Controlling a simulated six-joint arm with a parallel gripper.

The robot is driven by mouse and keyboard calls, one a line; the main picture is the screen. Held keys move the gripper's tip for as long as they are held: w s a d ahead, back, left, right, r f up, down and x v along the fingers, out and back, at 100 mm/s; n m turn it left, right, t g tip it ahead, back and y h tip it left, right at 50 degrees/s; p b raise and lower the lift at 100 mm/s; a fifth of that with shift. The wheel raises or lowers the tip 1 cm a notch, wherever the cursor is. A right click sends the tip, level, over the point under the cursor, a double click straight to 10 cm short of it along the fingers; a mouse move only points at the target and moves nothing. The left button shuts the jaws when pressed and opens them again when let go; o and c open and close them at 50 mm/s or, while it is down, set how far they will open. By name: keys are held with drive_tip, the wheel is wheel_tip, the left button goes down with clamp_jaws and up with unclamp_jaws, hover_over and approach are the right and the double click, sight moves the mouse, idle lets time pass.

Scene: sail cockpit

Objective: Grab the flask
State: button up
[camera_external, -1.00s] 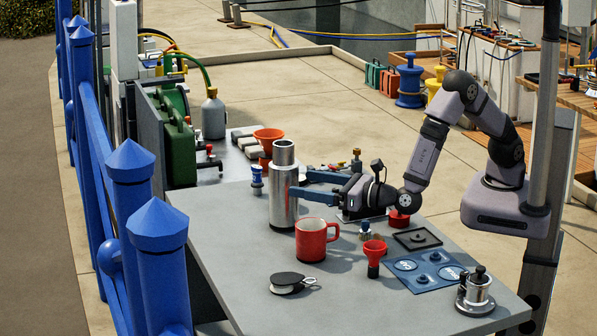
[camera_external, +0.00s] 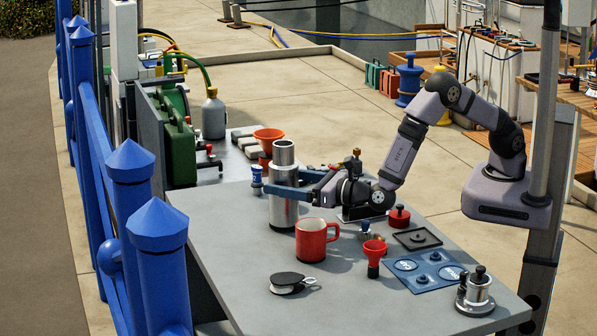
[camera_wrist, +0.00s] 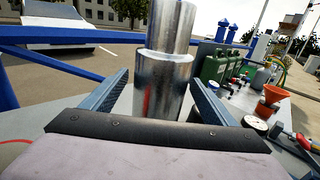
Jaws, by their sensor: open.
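The flask (camera_external: 283,208) is a tall silver metal cylinder with a narrower top, standing upright on the grey table (camera_external: 225,245). It also shows in the wrist view (camera_wrist: 163,85), straight ahead between my fingers. My gripper (camera_external: 285,184) is open, level and at about the flask's upper body. In the wrist view my gripper (camera_wrist: 160,85) has one blue-grey finger on each side of the flask, with a visible gap on both sides. The flask's lower part is hidden behind my gripper body in the wrist view.
A red mug (camera_external: 311,240) stands just in front of the flask. A blue-and-white small item (camera_external: 257,180) and an orange funnel (camera_external: 268,136) are behind it. The front left of the table is clear.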

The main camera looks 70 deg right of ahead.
drive_tip(key=shift+w, duration=0.4)
drive_tip(key=c, duration=1.5)
drive_tip(key=shift+r, duration=0.25)
